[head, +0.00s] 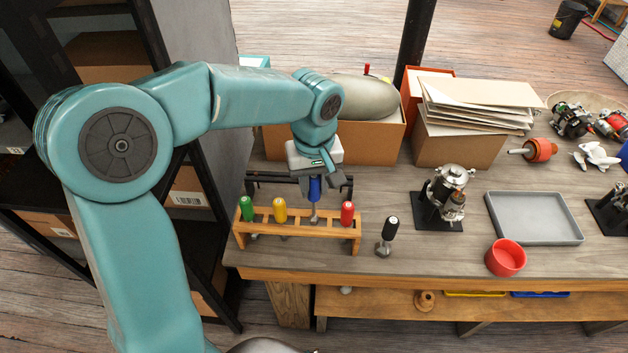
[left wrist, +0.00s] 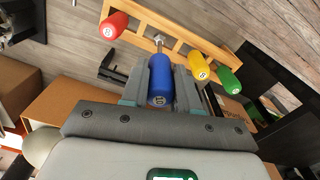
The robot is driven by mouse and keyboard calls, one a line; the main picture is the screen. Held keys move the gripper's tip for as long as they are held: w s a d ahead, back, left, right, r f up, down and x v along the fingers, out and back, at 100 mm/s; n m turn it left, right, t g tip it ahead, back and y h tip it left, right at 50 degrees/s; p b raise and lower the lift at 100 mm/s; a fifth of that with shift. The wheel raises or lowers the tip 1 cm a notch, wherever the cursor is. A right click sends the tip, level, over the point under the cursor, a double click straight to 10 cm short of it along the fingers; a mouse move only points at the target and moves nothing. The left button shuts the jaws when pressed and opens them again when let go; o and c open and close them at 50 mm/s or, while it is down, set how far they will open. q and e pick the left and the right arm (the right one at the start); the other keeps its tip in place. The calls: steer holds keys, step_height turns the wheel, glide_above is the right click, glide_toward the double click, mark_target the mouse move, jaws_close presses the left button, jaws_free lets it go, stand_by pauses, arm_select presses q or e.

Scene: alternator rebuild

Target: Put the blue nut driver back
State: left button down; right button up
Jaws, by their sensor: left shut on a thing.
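My left gripper (head: 315,190) is shut on the blue handle of the blue nut driver (head: 315,187), which hangs upright, shaft down, over the wooden rack (head: 300,232). In the left wrist view the blue nut driver (left wrist: 161,88) sits between the fingers (left wrist: 164,76), and its metal shaft points at the rack (left wrist: 150,32). It is between the yellow driver (head: 280,210) and the red driver (head: 347,212). The green driver (head: 246,208) stands at the rack's left end. I cannot tell whether the shaft tip is inside a slot. My right gripper is out of view.
A black-handled driver (head: 388,234) stands on the bench just right of the rack. Farther right are a metal part on a black base (head: 440,220), a grey tray (head: 535,232) and a red cup (head: 505,258). Cardboard boxes (head: 458,145) stand behind.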

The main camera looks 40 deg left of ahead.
mark_target(313, 198)
arm_select(q)
steer(key=shift+f, duration=0.35)
steer(key=shift+f+b, duration=1.55)
steer(key=shift+f, duration=0.35)
steer(key=shift+f+b, duration=1.45)
steer(key=shift+f, duration=0.15)
steer(key=shift+f+b, duration=0.5)
steer(key=shift+f, duration=0.05)
steer(key=c, duration=0.8)
jaws_free()
